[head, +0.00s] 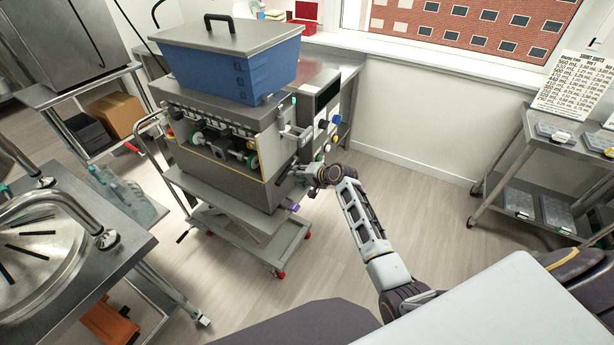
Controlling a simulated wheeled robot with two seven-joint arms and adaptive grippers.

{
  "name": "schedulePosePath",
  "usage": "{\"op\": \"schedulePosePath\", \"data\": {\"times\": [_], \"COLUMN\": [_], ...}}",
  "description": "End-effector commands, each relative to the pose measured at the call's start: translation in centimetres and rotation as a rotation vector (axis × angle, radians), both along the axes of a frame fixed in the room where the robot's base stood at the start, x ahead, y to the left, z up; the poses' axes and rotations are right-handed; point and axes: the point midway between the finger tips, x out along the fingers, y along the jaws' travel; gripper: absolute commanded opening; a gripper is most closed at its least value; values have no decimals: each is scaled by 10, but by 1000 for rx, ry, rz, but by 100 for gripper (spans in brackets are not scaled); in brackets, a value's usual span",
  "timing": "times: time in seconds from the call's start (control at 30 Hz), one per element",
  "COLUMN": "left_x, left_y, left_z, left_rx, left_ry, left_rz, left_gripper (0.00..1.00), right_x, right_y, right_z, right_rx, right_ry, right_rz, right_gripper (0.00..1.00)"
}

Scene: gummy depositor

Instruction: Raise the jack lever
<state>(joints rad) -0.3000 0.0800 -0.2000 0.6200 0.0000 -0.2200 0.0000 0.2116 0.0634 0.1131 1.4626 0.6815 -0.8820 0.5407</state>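The depositor machine (225,150) is a steel box with a blue hopper (235,62) on top, standing on a grey wheeled lift cart (240,235). A small purple-tipped part (293,207) sticks out low at the cart's right side. It may be the jack lever, but it is too small to be sure. My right gripper (303,180) is at the lower right corner of the machine, just above the purple part. I cannot tell whether it touches anything or how its fingers stand. My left gripper is not in view.
A steel table with a round lid (40,255) stands at the left. A shelf cart with trays (545,165) stands at the right by the wall. Coloured knobs (335,120) are on the machine's right side. The floor (430,200) right of my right arm is clear.

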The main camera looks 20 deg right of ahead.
Motion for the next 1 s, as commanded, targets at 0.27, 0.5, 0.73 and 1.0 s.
{"op": "schedulePosePath", "data": {"times": [0.27,0.5,0.73,1.0], "left_x": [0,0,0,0], "left_y": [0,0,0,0], "left_z": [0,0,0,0], "left_rx": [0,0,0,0], "left_ry": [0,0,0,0], "left_rz": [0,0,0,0], "left_gripper": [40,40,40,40], "right_x": [-20,-33,-37,-37], "right_y": [-10,-16,-18,-18], "right_z": [13,22,25,25], "right_rx": [-1,-1,-1,1], "right_ry": [1,2,2,2], "right_rz": [0,1,0,0], "right_gripper": [31,31,31,26]}}
